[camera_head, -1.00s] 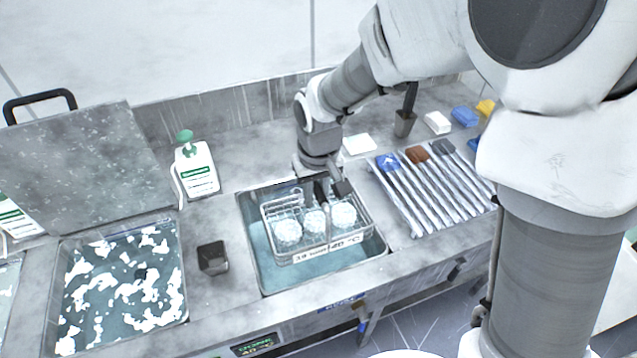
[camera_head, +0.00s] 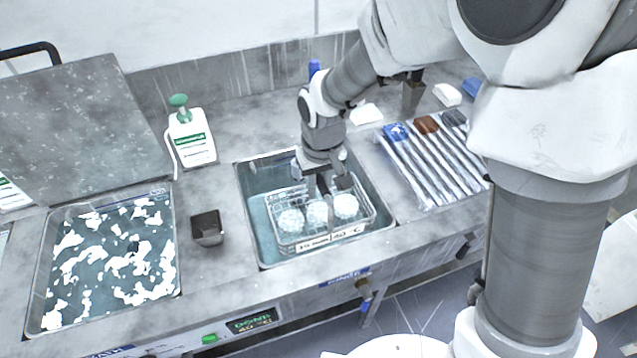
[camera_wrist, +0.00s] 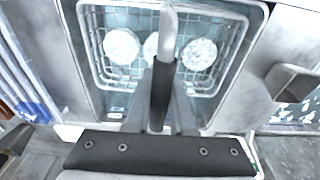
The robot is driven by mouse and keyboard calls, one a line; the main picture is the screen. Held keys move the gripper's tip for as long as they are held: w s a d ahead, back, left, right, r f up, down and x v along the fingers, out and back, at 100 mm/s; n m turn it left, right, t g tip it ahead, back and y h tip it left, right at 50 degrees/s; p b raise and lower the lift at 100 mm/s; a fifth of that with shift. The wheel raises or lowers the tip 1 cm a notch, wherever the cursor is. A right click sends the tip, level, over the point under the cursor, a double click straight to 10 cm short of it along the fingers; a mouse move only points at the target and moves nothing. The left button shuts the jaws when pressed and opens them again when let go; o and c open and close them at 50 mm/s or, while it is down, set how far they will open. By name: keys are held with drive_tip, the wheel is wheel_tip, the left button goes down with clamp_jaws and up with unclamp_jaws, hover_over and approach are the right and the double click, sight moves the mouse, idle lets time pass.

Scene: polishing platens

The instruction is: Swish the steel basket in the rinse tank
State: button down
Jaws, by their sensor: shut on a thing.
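The steel basket (camera_head: 365,222) is a wire basket holding three round white pieces, with a printed label on its front. It sits within the rinse tank (camera_head: 248,215), a sunken rectangular basin with bluish water. My gripper (camera_head: 322,195) is above the basket's middle, shut on its upright handle. In the wrist view my gripper (camera_wrist: 162,75) is closed around the handle, with the basket (camera_wrist: 232,60) and its round pieces beyond. The fingertips and the depth of the basket in the water are partly hidden.
A foam-flecked tank (camera_head: 110,265) lies left, its lid (camera_head: 75,130) raised behind it. A dark cup (camera_head: 208,228) stands between the tanks. A pump bottle (camera_head: 190,138) stands behind. A ribbed rack (camera_head: 435,165) with coloured blocks is right of the rinse tank.

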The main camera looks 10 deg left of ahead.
drive_tip(key=shift+f+b, duration=4.65)
drive_tip(key=shift+f, duration=1.55)
drive_tip(key=shift+r, duration=0.1)
